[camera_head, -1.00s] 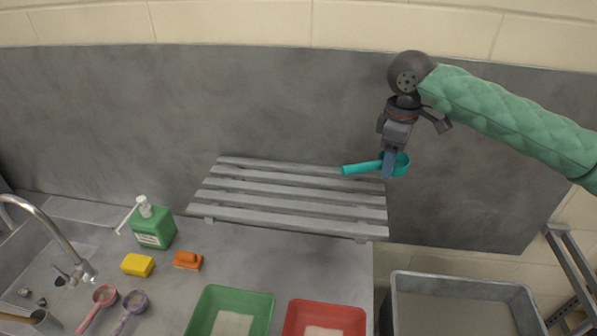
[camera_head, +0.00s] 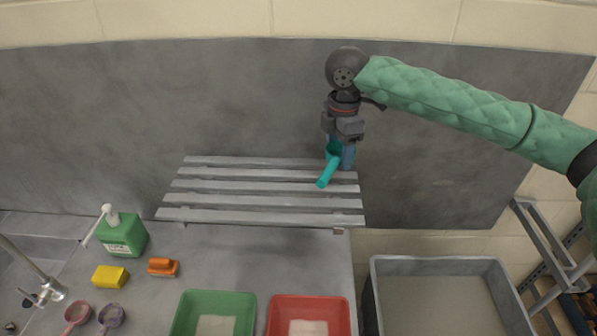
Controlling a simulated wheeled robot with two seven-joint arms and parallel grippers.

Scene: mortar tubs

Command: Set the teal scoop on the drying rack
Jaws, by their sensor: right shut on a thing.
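The teal scoop (camera_head: 328,172) is held in my right gripper (camera_head: 347,158) over the right end of the drying rack. Its handle points down and toward the front; its bowl is partly hidden by the fingers. The drying rack (camera_head: 262,202) is a grey slatted shelf against the dark wall panel, with nothing resting on its slats. I cannot tell whether the scoop touches the slats. My right gripper is shut on the scoop. My left gripper is not in view.
On the counter stand a green soap bottle (camera_head: 123,236), a yellow sponge (camera_head: 110,276) and an orange brush (camera_head: 163,267). A green tray (camera_head: 247,308) and a red tray (camera_head: 343,308) lie in front. A grey tub (camera_head: 440,265) stands right. A pink scoop (camera_head: 77,314) and a purple scoop (camera_head: 112,315) lie front left.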

